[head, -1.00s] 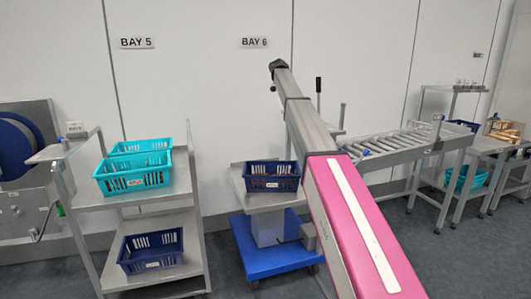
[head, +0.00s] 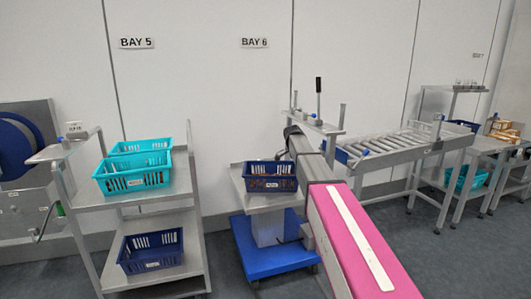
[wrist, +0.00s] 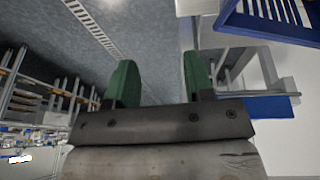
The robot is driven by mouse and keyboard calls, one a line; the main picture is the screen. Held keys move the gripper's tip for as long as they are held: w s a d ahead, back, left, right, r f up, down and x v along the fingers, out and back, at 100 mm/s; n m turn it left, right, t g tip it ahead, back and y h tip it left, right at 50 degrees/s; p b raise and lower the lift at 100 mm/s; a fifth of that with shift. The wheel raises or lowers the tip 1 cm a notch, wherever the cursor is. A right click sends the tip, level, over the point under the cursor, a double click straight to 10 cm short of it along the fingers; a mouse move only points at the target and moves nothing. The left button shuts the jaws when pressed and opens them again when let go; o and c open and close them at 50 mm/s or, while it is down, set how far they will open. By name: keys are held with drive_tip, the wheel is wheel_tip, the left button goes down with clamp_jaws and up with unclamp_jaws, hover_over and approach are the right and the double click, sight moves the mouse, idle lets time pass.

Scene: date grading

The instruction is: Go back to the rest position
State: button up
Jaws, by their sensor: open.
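My gripper shows in the wrist view with two green fingers (wrist: 157,82) standing apart, open and with nothing between them. In the head view my pink and grey arm reaches away toward the wall, and its far end is beside the dark blue crate (head: 270,176) on the lift cart (head: 269,200). The gripper itself is hidden there behind my arm. In the wrist view part of a blue crate (wrist: 265,27) shows at the upper right, apart from the fingers.
A two-level trolley (head: 186,187) at left holds turquoise crates (head: 130,182) on top and a dark blue crate (head: 150,262) below. A roller conveyor (head: 385,146) stands right of my arm. Grey floor (head: 470,250) is clear at the right front.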

drive_tip(key=s+f+n+y, duration=0.1)
drive_tip(key=s+f+n, duration=0.3)
drive_tip(key=s+f, duration=0.4)
drive_tip(key=s+d+f+n+y, duration=0.1)
drive_tip(key=s+f+n, duration=0.4)
drive_tip(key=s, duration=1.1)
drive_tip(key=s+f+n+y, duration=0.1)
drive_tip(key=s+f+n, duration=0.4)
drive_tip(key=s+f, duration=0.6)
drive_tip(key=shift+s+d+y, duration=0.3)
drive_tip(key=shift+s, duration=0.15)
